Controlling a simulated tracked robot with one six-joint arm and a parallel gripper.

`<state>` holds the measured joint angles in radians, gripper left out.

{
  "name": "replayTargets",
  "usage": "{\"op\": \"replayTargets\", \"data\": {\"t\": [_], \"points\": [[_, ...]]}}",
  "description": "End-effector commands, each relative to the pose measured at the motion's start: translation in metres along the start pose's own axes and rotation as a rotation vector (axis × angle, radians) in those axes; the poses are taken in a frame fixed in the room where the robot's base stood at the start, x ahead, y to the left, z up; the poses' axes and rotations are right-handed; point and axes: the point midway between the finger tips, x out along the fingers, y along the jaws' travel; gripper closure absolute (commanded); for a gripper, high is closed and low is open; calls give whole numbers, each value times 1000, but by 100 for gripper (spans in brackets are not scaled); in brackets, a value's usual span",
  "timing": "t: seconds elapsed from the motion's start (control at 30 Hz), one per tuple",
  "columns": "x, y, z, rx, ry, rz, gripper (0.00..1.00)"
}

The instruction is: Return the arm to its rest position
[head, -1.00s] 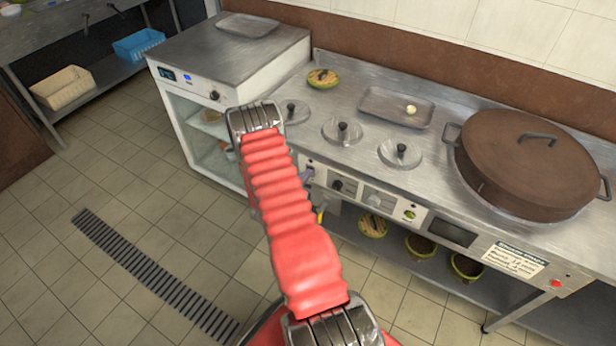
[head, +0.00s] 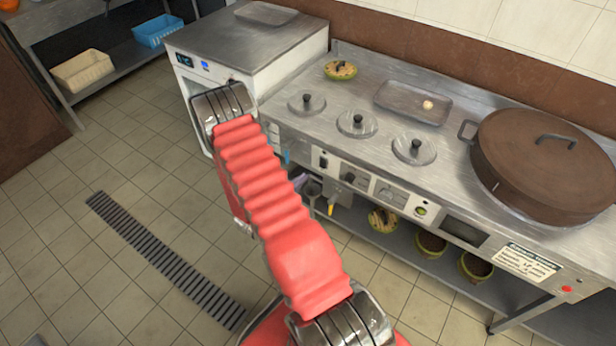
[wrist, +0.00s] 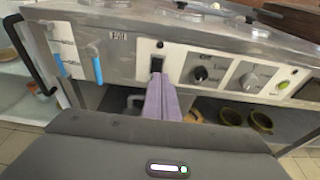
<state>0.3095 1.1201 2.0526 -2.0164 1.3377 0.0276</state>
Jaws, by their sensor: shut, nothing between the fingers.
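My red arm (head: 265,190) rises from the bottom of the head view and bends at a metal joint in front of the white cabinet. My gripper shows in the wrist view as purple fingers (wrist: 160,82) pressed together, with nothing between them. The dark grey wrist housing fills the bottom of that view. The fingers point toward the stove's front panel (wrist: 215,72), just below a black switch (wrist: 157,63); I cannot tell how close.
A large lidded brown pot (head: 545,170) stands at the right of the steel counter, beside several small lids and a tray (head: 413,102). A white cabinet (head: 245,60) stands left. Bowls (head: 430,243) sit on the lower shelf. Floor at left is open, with a drain grate (head: 165,262).

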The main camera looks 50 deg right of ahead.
Motion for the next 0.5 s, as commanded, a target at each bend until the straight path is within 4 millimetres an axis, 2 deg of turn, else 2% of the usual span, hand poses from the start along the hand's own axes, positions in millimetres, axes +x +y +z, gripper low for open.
{"op": "replayTargets", "data": {"t": [0.17,0.5], "points": [[-13,-1,3,1,0,-1,100],[-14,-1,3,1,0,-3,100]]}}
